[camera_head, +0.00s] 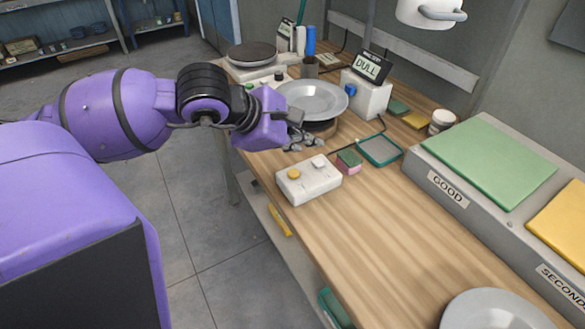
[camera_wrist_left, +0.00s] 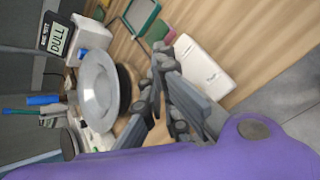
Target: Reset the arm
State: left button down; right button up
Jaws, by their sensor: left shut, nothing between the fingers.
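My left arm reaches in from the left in the head view. Its gripper (camera_head: 308,142) is over the wooden table, beside a grey plate (camera_head: 312,97) on a dark round stand. In the left wrist view the gripper's fingertips (camera_wrist_left: 163,56) are together with nothing between them. The plate (camera_wrist_left: 98,90) lies to their left there, apart from the fingers. My right gripper is in neither view.
A white button box (camera_head: 307,181) stands just in front of the gripper. A display reading DULL (camera_head: 372,67) is behind the plate. A grey bench with a green GOOD pad (camera_head: 485,160) and a yellow pad (camera_head: 565,232) lines the right. Another plate (camera_head: 495,312) lies at the front. The table's middle is clear.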

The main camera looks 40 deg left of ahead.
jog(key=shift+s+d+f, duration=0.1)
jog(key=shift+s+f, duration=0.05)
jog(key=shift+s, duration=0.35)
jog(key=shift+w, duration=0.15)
